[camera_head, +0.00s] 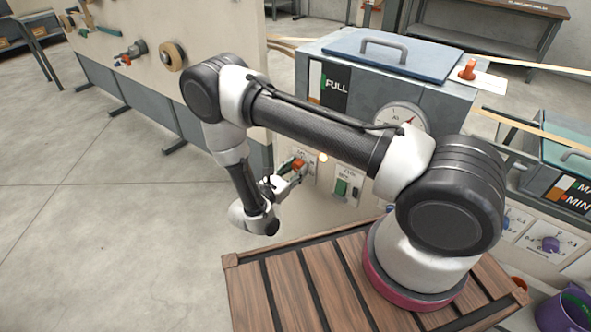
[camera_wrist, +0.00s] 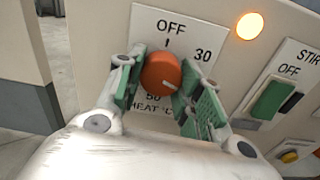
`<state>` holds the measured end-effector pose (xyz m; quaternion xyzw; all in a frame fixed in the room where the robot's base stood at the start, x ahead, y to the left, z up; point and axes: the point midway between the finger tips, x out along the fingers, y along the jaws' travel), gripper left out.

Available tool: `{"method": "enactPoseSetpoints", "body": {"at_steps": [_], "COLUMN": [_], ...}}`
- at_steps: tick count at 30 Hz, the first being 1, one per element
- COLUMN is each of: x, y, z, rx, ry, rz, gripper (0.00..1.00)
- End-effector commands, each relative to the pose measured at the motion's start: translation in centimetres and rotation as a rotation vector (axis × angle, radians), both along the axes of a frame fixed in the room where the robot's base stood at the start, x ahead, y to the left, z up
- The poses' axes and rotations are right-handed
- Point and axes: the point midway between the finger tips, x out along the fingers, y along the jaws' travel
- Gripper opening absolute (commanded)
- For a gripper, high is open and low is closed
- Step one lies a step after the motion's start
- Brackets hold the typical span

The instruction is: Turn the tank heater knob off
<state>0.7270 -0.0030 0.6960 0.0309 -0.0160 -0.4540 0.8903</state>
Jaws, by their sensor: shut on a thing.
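The tank heater knob (camera_wrist: 159,76) is round and orange, on a white plate (camera_wrist: 150,24) marked OFF at the top, 30 at the right and 50 below, over "HEAT °C". A white line on the knob points to the lower right, away from OFF. My gripper (camera_wrist: 163,84) has its green pads on the left and right sides of the knob and is shut on it. In the head view my gripper (camera_head: 290,174) reaches the panel, and a bit of the orange knob (camera_head: 299,164) shows at its tip.
A lit lamp (camera_wrist: 249,26) is right of the heater plate. A green STIR switch (camera_wrist: 272,98) sits beside it, with a yellow button (camera_wrist: 289,157) below. The grey tank with a blue lid (camera_head: 390,53) and a round dial (camera_head: 402,118) stands above the panel. Open floor lies left.

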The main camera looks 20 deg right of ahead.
Motion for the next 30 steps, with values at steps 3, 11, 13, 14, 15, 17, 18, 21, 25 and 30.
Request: {"method": "enactPoseSetpoints", "body": {"at_steps": [3, 11, 13, 14, 15, 17, 18, 21, 25, 30], "x": [-0.07, -0.17, -0.19, -0.2, -0.21, -0.23, -0.24, -0.28, -0.31, -0.36], "y": [0.01, -0.03, -0.05, -0.06, -0.06, -0.07, -0.07, -0.09, -0.12, -0.14], "z": [-0.06, -0.07, -0.06, -0.06, -0.06, -0.06, -0.05, -0.04, -0.01, 0.02], "rx": [-0.06, -0.205, -0.244, -0.26, -0.283, -0.316, -0.339, -0.394, -0.467, -0.562], "ry": [0.084, 0.285, 0.339, 0.362, 0.393, 0.439, 0.47, 0.547, 0.647, 0.777], "rz": [0.001, 0.002, 0.002, 0.002, 0.002, 0.003, 0.003, 0.003, 0.003, 0.004], "gripper": [0.12, 0.12, 0.12, 0.12, 0.12, 0.12, 0.12, 0.12, 0.12, 0.12]}}
